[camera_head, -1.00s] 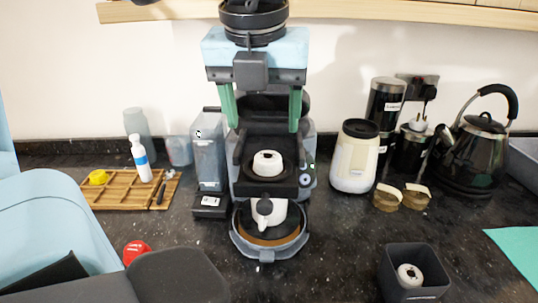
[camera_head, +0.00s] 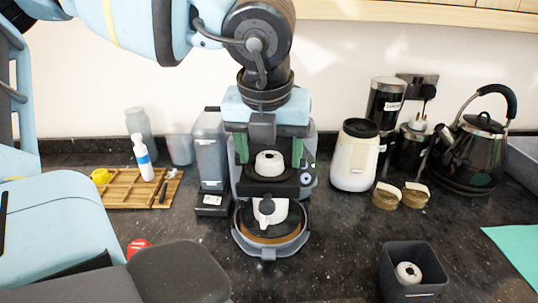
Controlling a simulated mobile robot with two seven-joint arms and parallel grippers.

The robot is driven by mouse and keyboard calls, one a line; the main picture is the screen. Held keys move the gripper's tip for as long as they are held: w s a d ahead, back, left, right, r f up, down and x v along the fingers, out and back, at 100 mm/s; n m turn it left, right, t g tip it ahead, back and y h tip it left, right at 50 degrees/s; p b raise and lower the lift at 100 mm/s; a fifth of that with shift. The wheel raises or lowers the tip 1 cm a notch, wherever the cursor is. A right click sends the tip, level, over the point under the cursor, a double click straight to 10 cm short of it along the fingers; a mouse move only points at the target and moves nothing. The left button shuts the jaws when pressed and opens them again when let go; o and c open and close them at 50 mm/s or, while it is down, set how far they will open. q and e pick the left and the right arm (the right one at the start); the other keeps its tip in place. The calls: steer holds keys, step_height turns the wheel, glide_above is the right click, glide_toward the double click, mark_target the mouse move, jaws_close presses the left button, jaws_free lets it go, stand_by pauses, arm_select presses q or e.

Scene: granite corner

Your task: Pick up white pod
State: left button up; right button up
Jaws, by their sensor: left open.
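A round white pod (camera_head: 268,162) with a hole in its top sits on the dark upper part of the coffee machine (camera_head: 305,178). My left gripper (camera_head: 269,156) reaches down from above with its green fingers apart, one on each side of the pod in the picture. Whether the fingers touch the pod cannot be told. A second white pod (camera_head: 408,272) lies inside a dark square bin (camera_head: 437,267) at the lower right. My right gripper is not in view.
A white cup-like piece (camera_head: 270,210) sits low in the machine. A wooden tray (camera_head: 122,196) and a white bottle (camera_head: 143,160) stand left. A cream canister (camera_head: 355,158), two small round pots and a kettle (camera_head: 475,150) stand right. Counter between machine and bin is clear.

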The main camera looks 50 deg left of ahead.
arm_select(q)
steer(key=shift+f, duration=0.1)
steer(key=shift+c, duration=0.5)
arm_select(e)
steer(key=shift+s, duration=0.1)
arm_select(q)
steer(key=c, duration=1)
steer(key=shift+o, duration=0.2)
